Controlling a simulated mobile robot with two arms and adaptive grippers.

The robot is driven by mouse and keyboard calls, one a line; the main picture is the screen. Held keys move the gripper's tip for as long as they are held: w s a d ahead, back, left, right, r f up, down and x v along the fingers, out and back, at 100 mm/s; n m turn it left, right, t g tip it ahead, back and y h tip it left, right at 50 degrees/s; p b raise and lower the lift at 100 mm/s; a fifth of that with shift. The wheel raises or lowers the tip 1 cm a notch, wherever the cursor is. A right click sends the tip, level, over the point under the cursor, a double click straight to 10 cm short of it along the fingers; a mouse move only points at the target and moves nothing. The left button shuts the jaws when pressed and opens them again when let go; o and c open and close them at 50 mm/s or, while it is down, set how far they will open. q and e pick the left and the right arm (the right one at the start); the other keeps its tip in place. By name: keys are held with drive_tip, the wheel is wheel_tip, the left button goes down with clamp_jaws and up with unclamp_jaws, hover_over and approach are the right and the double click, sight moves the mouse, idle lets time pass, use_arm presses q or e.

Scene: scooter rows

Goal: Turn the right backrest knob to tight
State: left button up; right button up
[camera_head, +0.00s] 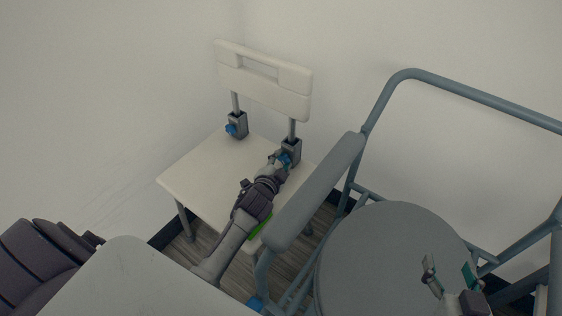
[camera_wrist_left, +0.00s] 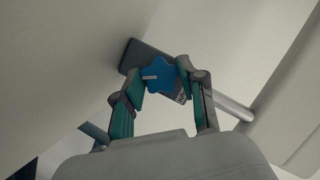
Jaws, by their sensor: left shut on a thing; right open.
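A white shower chair (camera_head: 200,180) stands in the corner with its backrest (camera_head: 262,82) up on two posts. The right backrest knob (camera_wrist_left: 159,75) is blue and star-shaped, with a light pointer mark toward the left. It sits on the grey bracket (camera_head: 291,150) of the right post. My left gripper (camera_head: 281,160) is shut on this knob, with a green-padded finger on each side of it in the left wrist view (camera_wrist_left: 160,85). The left backrest knob (camera_head: 231,129) is blue, on the other bracket. My right gripper (camera_head: 450,270) is open and empty over the grey round seat.
A grey-framed commode chair with a round seat (camera_head: 385,255) and padded armrest (camera_head: 318,190) stands close to the right of the white chair. Plain walls are behind and left. A green thing (camera_head: 258,226) shows beside my left arm.

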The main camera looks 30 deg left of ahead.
idle(0.5)
use_arm(q)
drive_tip(key=o, duration=1.1)
drive_tip(key=shift+o, duration=0.2)
drive_tip(key=shift+s, duration=0.1)
drive_tip(key=v, duration=1.1)
drive_tip(key=shift+s+d, duration=0.15)
drive_tip(key=shift+s, duration=0.25)
